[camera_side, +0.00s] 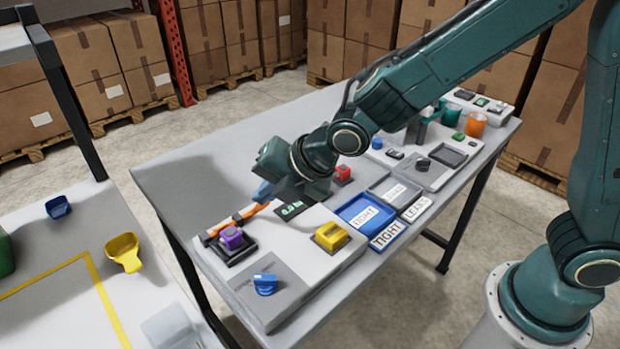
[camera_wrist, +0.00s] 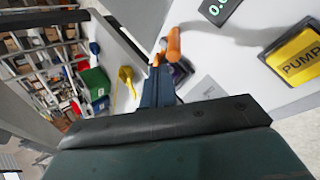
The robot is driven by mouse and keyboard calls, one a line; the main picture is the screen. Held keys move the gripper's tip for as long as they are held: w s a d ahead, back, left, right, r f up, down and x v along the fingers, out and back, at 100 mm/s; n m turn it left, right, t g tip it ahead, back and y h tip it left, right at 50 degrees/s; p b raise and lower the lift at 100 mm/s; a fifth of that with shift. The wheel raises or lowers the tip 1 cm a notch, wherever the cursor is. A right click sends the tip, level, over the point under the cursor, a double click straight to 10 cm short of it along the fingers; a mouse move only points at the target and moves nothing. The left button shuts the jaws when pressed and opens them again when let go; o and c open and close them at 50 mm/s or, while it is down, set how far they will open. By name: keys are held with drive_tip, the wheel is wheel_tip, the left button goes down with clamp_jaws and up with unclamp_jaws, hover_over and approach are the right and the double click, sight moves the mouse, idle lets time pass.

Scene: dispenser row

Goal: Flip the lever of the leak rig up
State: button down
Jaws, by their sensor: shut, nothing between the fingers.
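The leak rig (camera_side: 300,275) is a pale box on the near end of the table. An orange lever (camera_side: 252,211) sits along its far left edge, beside a purple part (camera_side: 232,238) on a dark base. The lever's orange handle (camera_wrist: 174,44) also shows in the wrist view, just beyond the fingertips. My gripper (camera_side: 262,192) is shut and empty, its blue fingers (camera_wrist: 158,88) right by the lever handle. I cannot tell whether they touch it. The lever's exact tilt is hard to tell.
Blue (camera_side: 345,207) and grey (camera_side: 374,190) trays lie to the right. Another table (camera_side: 60,310) stands at left, across a gap.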

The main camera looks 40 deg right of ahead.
drive_tip(key=w+r+v, duration=0.1)
drive_tip(key=v, duration=0.7)
drive_tip(key=shift+w+d+r, duration=0.1)
drive_tip(key=shift+w+r, duration=0.05)
drive_tip(key=s+d+r+m+h, duration=0.1)
drive_tip(key=s+d+r+m, duration=0.1)
drive_tip(key=s+d+m, duration=0.35)
drive_tip(key=s+d+r+m+h, duration=0.1)
drive_tip(key=s+d+r+m, duration=0.15)
drive_tip(key=d+m, duration=0.55)
drive_tip(key=s+d+m+g, duration=0.1)
drive_tip(key=s+d+m, duration=0.2)
drive_tip(key=s+m, duration=0.3)
drive_tip(key=s+d+m+g+h, duration=0.1)
drive_tip(key=s+d+m, duration=0.2)
drive_tip(key=s+m, duration=0.3)
drive_tip(key=shift+s+d+f+m, duration=0.15)
drive_tip(key=shift+d+f+m, duration=0.1)
drive_tip(key=shift+m, duration=0.1)
